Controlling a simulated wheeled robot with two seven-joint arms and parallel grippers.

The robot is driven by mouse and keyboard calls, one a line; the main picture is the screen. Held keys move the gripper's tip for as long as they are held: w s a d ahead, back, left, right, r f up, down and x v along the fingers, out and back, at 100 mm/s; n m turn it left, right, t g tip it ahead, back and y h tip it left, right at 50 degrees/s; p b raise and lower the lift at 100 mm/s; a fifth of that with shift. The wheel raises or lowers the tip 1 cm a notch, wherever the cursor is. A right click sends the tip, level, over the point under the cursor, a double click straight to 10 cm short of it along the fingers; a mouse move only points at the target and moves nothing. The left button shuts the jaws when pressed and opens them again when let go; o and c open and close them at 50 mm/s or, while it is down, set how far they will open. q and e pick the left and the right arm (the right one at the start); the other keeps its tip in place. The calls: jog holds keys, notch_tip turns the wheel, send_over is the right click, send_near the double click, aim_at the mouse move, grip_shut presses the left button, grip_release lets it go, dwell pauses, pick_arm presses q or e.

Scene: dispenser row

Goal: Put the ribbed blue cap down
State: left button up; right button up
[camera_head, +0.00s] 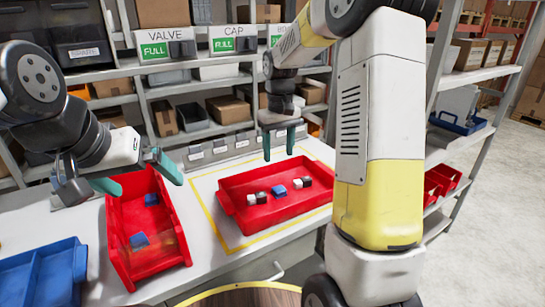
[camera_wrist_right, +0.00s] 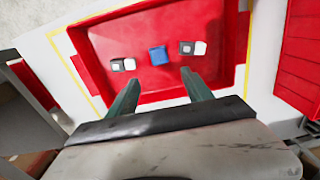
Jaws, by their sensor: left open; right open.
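A small blue cap (camera_head: 279,191) lies on the floor of the red tray (camera_head: 231,182). It also shows in the right wrist view (camera_wrist_right: 158,55); ribs are too small to make out. My right gripper (camera_head: 279,155) is open and empty above the tray, its fingertips apart from the blue cap. In the right wrist view, the fingertips (camera_wrist_right: 159,78) point toward the cap. My left gripper (camera_head: 148,186) is open over the red bin (camera_head: 160,262) at the left, with nothing between its fingers.
Grey and white pieces (camera_head: 299,183) lie on both sides of the blue cap in the tray. Blue parts (camera_head: 140,240) lie in the red bin. A blue bin (camera_head: 35,275) stands at the far left. Shelves with VALVE and CAP signs (camera_head: 233,38) rise behind the table.

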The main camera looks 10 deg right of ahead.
jog(key=s+r+m+t+y, duration=0.1)
jog(key=s+r+t, duration=0.2)
jog(key=s+r, duration=0.85)
jog(key=s+a+f+m+t+y, duration=0.1)
jog(key=s+t, duration=0.2)
jog(key=s, duration=1)
jog(key=shift+a+m, duration=0.3)
jog(key=shift+m, duration=0.1)
jog(key=shift+s, duration=0.1)
jog(key=shift+c, duration=0.5)
